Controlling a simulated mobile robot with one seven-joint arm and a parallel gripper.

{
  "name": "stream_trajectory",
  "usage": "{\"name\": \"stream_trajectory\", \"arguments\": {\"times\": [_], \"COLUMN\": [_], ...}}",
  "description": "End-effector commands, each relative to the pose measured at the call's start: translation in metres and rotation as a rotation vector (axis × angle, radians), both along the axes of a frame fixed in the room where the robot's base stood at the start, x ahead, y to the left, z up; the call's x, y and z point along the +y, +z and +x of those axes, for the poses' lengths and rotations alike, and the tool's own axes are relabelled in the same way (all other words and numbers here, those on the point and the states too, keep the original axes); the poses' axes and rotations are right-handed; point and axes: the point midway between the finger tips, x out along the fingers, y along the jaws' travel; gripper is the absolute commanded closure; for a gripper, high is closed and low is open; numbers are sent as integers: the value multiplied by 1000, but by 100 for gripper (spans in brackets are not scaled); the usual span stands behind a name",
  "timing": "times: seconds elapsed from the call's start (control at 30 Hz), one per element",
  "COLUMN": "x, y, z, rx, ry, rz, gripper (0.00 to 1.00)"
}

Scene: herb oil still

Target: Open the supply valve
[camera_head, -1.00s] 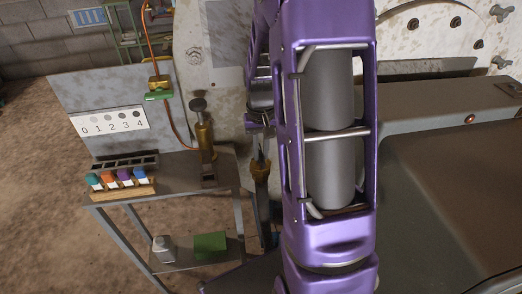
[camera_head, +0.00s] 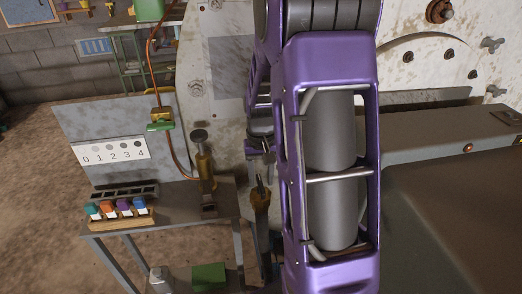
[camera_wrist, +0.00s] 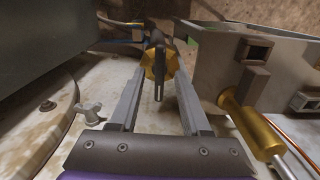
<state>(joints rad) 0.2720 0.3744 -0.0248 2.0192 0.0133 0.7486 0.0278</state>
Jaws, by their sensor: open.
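A brass valve body (camera_wrist: 160,66) with a dark upright lever (camera_wrist: 158,84) shows in the wrist view, between and beyond my two fingers. My gripper (camera_wrist: 161,88) is open, with a finger on each side of the lever; I cannot tell if either touches it. In the head view the brass valve (camera_head: 261,200) stands low beside the pale machine face, just below my gripper (camera_head: 261,165), partly hidden by my arm. Another brass valve with a green handle (camera_head: 160,126) sits on a copper pipe in front of the grey panel. I cannot tell which one is the supply valve.
A metal cart (camera_head: 180,200) at left holds a rack of coloured-cap vials (camera_head: 120,212) and a brass pump-like fitting (camera_head: 204,165). A green block (camera_head: 208,277) is on its lower shelf. A wing nut (camera_wrist: 88,112) sticks out left of my fingers.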

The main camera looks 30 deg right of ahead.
Motion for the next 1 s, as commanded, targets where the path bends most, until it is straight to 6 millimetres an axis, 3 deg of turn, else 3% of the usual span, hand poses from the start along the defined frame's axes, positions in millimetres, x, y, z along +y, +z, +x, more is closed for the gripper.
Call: {"name": "stream_trajectory", "arguments": {"times": [0.4,0.6,0.8,1.0], "x": [0,0,0,0], "y": [102,140,157,159], "z": [1,1,0,0], "rx": [-6,-4,-1,0], "ry": [0,-1,-1,-1], "rz": [-2,-1,0,0], "gripper": [53,53,53,53]}}
